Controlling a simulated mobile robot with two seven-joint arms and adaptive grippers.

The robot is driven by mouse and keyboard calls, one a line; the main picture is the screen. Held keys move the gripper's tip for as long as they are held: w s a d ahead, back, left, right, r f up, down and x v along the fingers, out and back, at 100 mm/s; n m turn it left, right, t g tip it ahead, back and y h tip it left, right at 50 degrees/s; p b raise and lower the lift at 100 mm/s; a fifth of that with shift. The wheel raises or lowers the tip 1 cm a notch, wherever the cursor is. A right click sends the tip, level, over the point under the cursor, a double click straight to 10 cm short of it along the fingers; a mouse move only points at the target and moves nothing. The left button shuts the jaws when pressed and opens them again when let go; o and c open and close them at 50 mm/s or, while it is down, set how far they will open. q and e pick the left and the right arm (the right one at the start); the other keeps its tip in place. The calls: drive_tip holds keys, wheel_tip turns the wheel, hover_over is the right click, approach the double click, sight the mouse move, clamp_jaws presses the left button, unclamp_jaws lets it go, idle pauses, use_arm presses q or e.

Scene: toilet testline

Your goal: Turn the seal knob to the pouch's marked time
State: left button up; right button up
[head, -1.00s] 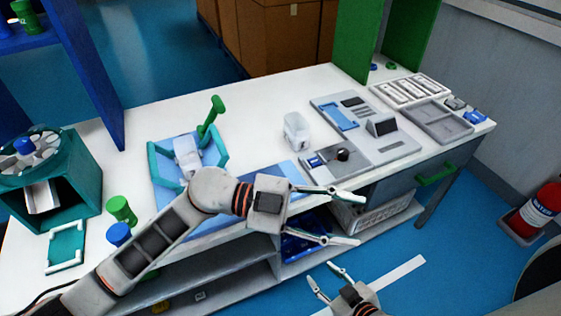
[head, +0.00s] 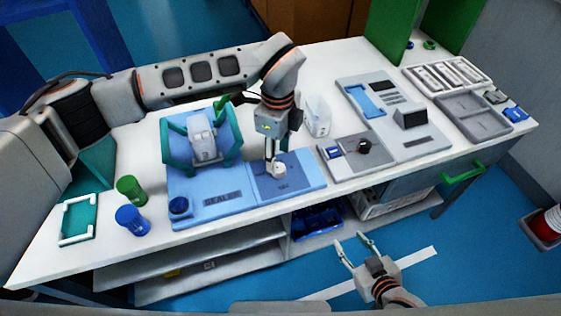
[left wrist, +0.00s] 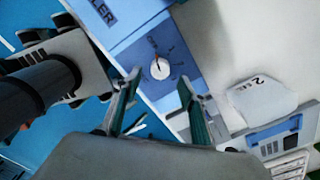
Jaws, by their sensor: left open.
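The seal knob (left wrist: 160,68) is a round white dial with a dark pointer line, on the blue sealer panel (left wrist: 180,65). In the head view the knob (head: 279,170) sits right of the "SEALER" label (head: 222,198). My left gripper (head: 274,160) points down at the knob; its open fingers (left wrist: 158,95) show in the left wrist view, apart from the knob. A white pouch (left wrist: 262,98) shows a "2" with smaller unclear text; it seems to stand behind the panel (head: 318,117). My right gripper (head: 355,245) is open and empty.
The teal sealer frame (head: 168,150) stands left of my left gripper. A grey unit with a black knob (head: 364,146) lies to the right, near grey trays (head: 470,115). Green (head: 131,189) and blue (head: 132,220) cylinders stand front left. My right gripper is beyond the table's front edge.

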sight(279, 167)
use_arm(q)
drive_tip(key=shift+f, duration=2.5)
drive_tip(key=c, duration=1.1)
